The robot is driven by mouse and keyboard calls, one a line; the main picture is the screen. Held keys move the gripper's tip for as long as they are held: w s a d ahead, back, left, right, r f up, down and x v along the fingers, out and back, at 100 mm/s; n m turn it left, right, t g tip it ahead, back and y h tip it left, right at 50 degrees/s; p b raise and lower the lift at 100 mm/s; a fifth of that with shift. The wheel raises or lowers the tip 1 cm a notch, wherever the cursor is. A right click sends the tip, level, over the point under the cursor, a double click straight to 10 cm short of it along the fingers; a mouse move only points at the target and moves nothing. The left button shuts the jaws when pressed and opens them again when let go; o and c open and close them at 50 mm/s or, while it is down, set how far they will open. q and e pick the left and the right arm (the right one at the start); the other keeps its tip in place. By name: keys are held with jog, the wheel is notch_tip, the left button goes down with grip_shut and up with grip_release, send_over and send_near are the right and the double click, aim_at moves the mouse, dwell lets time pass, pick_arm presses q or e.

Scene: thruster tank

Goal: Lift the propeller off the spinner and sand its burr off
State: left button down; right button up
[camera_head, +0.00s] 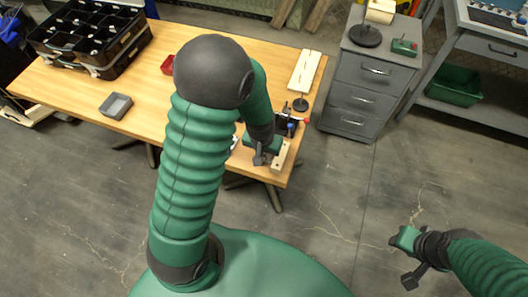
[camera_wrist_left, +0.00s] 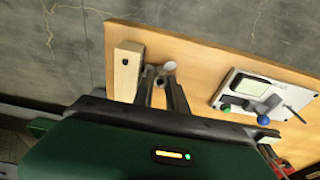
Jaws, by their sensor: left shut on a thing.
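My left gripper (camera_head: 262,158) is low over the front right corner of the table, beside a pale wooden block (camera_head: 282,155). In the left wrist view its two dark fingers (camera_wrist_left: 162,92) are close together on a small grey-white piece (camera_wrist_left: 169,66), which looks like part of the propeller. The fingers hide most of it, and I cannot make out a burr. The wooden block (camera_wrist_left: 127,70), with a dark hole, stands just left of the fingers. My right gripper (camera_head: 408,270) hangs over the floor, away from the table; its finger gap is not clear. I cannot pick out the spinner for certain.
A pale plate with blue and green knobs (camera_wrist_left: 250,92) lies right of the fingers. On the table (camera_head: 135,88) are a black organiser (camera_head: 92,38), a grey tray (camera_head: 116,106), a red bin (camera_head: 168,65) and a pale board (camera_head: 304,71). A grey drawer cabinet (camera_head: 362,85) stands right.

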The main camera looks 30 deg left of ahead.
pick_arm(q)
jog(key=shift+a+r, duration=0.1)
jog(key=r+p, duration=0.1)
jog(key=a+r+p, duration=0.1)
jog(key=r, duration=0.1)
jog(key=a+r+p, duration=0.1)
jog(key=p, duration=0.1)
jog(key=shift+s+r, duration=0.25)
jog(key=shift+r, duration=0.15)
